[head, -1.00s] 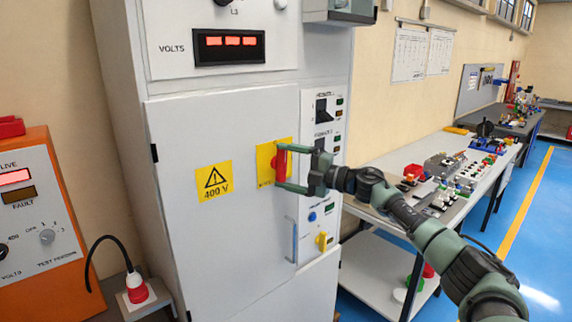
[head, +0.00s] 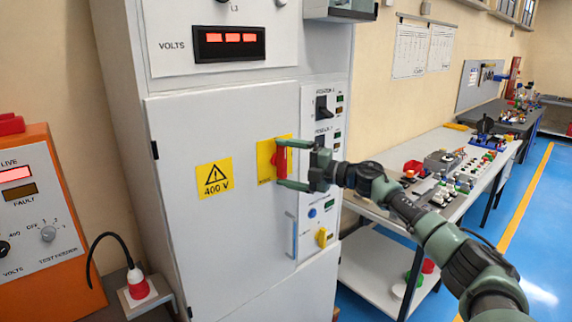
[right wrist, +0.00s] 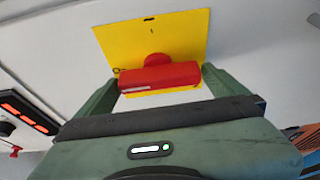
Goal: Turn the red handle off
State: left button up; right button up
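The red handle (head: 281,161) sits on a yellow plate (head: 264,160) on the grey cabinet door. In the head view it stands upright. In the right wrist view the handle (right wrist: 160,77) lies between the two green fingers. My right gripper (head: 281,164) has its fingers spread above and below the handle in the head view. In the right wrist view the fingers (right wrist: 158,85) reach the handle's two ends; I cannot tell whether they press on it. My left gripper is in neither view.
A yellow 400 V warning sign (head: 214,179) is left of the handle. A yellow knob (head: 322,237) and black switch (head: 323,106) are on the cabinet's right panel. An orange test feeder (head: 45,220) stands at left. A workbench (head: 375,207) with parts is at right.

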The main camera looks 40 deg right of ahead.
jog(key=shift+s+d+f+b, duration=0.25)
jog(key=shift+s+d+b, duration=0.05)
jog(key=shift+s+b, duration=0.1)
jog(key=b+v, duration=0.4)
jog(key=v, duration=0.2)
jog(key=shift+s+r, duration=0.25)
jog(key=shift+s, duration=0.15)
jog(key=shift+d, duration=0.15)
